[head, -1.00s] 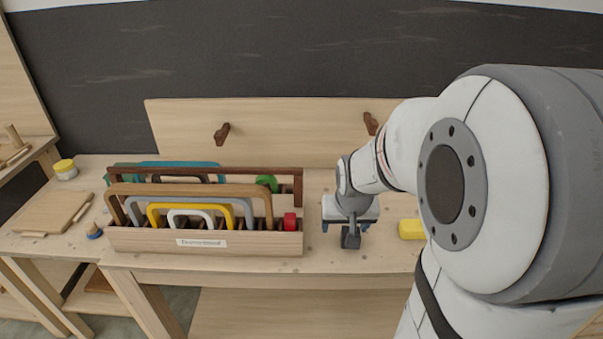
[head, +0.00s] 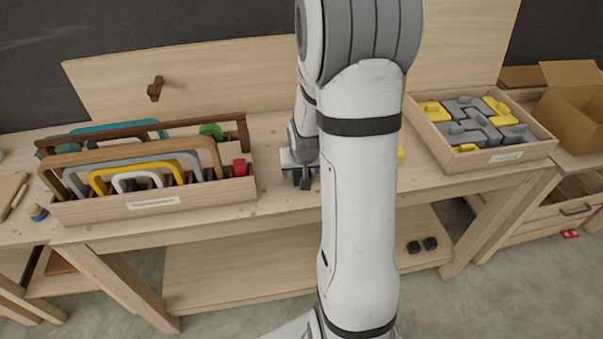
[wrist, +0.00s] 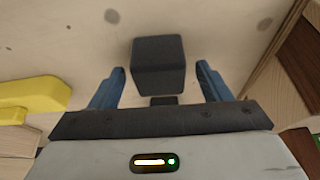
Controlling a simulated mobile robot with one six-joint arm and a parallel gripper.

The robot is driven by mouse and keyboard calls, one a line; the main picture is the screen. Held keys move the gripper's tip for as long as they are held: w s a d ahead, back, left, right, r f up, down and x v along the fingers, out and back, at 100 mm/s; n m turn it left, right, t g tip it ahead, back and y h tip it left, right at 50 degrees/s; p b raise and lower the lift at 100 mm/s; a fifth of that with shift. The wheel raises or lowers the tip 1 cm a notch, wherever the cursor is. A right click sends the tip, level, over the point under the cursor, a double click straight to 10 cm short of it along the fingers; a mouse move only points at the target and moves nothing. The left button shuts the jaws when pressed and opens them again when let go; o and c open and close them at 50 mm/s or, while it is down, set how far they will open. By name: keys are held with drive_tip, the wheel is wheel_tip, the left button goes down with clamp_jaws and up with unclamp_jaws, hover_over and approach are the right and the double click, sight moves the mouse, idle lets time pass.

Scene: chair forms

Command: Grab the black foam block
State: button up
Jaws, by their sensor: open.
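The black foam block (wrist: 158,66) is a dark, squarish block. In the wrist view it stands on the pale bench top between the two blue fingers of my gripper (wrist: 160,72). The fingers are open, with a gap on each side of the block, and do not appear to touch it. In the head view my gripper (head: 300,172) points down at the bench just right of the wooden rack. The block (head: 305,184) shows small and dark at its fingertips there, partly hidden.
The wooden rack (head: 150,205) with coloured arched forms stands left of my gripper. A yellow piece (wrist: 30,98) lies on the bench; in the head view my arm mostly hides it. A wooden tray (head: 497,157) of grey and yellow pieces stands on the right.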

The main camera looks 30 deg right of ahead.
drive_tip(key=shift+w+f, duration=0.1)
drive_tip(key=shift+f, duration=0.15)
drive_tip(key=shift+c, duration=0.2)
drive_tip(key=c, duration=1)
